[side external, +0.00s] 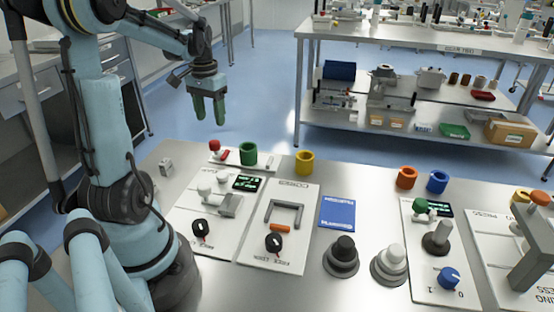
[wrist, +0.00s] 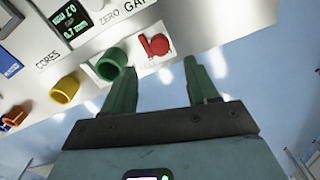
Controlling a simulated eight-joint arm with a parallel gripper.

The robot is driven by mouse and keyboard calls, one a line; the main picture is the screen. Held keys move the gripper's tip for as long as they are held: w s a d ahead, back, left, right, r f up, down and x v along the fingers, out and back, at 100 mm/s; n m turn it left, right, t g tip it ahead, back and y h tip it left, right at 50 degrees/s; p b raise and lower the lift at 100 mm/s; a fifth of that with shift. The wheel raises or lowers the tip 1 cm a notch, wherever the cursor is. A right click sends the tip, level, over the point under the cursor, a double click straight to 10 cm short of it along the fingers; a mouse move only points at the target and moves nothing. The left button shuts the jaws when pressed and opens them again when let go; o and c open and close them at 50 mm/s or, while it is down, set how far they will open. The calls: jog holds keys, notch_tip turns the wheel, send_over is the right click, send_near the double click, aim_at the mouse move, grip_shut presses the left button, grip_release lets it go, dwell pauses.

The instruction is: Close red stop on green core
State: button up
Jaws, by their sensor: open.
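The green core (side external: 248,154) is an upright hollow ring on a white strip at the far edge of the table. The red stop (side external: 214,146) stands on the same strip, left of the core, with a small gap between them. In the wrist view the red stop (wrist: 154,44) shows a round knob and lies right of the green core (wrist: 110,65). My gripper (side external: 209,119) has green fingers pointing down, open and empty. It is raised beyond the far table edge, apart from both. Its fingers also show in the wrist view (wrist: 152,80).
A yellow ring (side external: 304,162) stands right of the green core. Orange (side external: 406,177) and blue (side external: 437,181) rings are farther right. A white panel with a grey block (side external: 228,204) and black knob lies in front of the strip. Open floor lies beneath my gripper.

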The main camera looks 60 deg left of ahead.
aim_at(214, 141)
jog(key=shift+f, duration=3.9)
